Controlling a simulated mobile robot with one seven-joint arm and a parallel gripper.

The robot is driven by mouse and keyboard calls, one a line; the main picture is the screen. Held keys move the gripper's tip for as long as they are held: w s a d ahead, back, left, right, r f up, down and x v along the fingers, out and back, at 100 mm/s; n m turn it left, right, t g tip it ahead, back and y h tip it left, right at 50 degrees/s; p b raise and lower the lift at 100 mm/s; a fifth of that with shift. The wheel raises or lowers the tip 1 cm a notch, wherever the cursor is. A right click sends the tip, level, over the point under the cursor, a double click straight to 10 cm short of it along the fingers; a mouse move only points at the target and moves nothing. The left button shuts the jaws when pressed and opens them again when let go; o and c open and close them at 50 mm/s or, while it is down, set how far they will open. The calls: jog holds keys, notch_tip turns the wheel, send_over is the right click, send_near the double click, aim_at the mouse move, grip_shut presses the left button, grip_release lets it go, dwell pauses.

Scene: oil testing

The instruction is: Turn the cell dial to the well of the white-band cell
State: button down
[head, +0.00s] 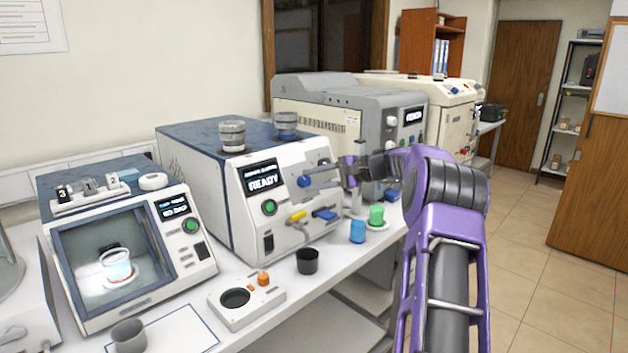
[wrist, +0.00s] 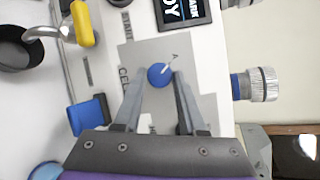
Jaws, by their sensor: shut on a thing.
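The blue cell dial (head: 304,181) is on the white front panel of the large tester (head: 190,165), below right of its READY screen. My gripper (head: 315,176) reaches it from the right, and its fingers are shut on it. In the wrist view the dial (wrist: 157,76) sits between the two fingertips (wrist: 160,82). A pale pointer line on it points up and right toward a small mark, perhaps an A. On the tester's top stand a cell with a whitish band (head: 232,136) and a cell with a blue band (head: 286,125); the blue band also shows in the wrist view (wrist: 237,87).
Below the dial are a yellow-handled tap (head: 297,217), a blue lever (head: 325,215) and a dark cup (head: 307,261). Blue (head: 357,232) and green (head: 376,215) containers stand near my arm. A windowed tester (head: 125,235) stands at left.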

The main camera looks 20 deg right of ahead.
jog(key=shift+c, duration=2.4)
grip_release()
jog(key=v, duration=1.7)
jog(key=shift+p, duration=0.4)
jog(key=shift+s+r, duration=0.1)
jog(key=shift+r, duration=0.05)
